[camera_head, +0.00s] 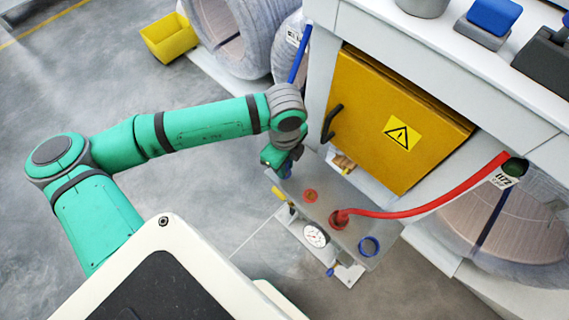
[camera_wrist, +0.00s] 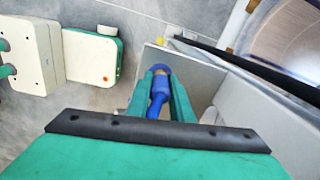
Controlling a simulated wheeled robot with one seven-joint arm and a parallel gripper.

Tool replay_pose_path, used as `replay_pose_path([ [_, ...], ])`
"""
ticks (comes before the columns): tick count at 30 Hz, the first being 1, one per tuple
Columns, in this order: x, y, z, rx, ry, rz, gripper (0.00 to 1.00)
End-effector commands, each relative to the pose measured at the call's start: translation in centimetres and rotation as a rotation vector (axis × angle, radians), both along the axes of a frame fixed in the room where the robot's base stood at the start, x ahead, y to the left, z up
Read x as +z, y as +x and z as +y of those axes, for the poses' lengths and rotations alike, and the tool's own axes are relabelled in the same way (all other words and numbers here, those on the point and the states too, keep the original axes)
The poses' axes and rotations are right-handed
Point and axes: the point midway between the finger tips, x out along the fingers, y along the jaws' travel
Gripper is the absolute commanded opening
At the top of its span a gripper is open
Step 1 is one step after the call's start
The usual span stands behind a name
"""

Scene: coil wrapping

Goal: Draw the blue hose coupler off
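My gripper (camera_head: 284,163) is at the left end of a grey port panel (camera_head: 325,205) below the yellow cabinet. In the wrist view, the blue hose coupler (camera_wrist: 158,88) lies between my two fingers (camera_wrist: 161,82). The fingers meet its sides near the tips, with no clear gap there. A wider blue part shows at its far end, against the grey panel (camera_wrist: 195,83). I cannot tell whether the coupler is seated or clear of the port. In the head view, my gripper mostly hides it.
A red coupler (camera_head: 338,218) with a red hose (camera_head: 430,207) sits on the panel, between a red ring (camera_head: 310,196) and a blue ring (camera_head: 369,246). A gauge (camera_head: 316,236) is in front. The yellow cabinet (camera_head: 385,125) with a black handle stands close behind.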

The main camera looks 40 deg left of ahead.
Motion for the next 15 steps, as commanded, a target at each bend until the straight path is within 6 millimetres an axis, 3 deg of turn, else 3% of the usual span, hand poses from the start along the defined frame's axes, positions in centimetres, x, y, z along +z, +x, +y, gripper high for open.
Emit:
replay_pose_path([
  [1, 0.01, 0.01, 0.01, 0.0, 0.0, 0.0, 0.12],
  [3, 0.01, 0.01, 0.01, 0.0, 0.0, 0.0, 0.0],
  [15, 0.94, 0.02, 0.04, 0.0, 0.001, 0.0, 0.0],
])
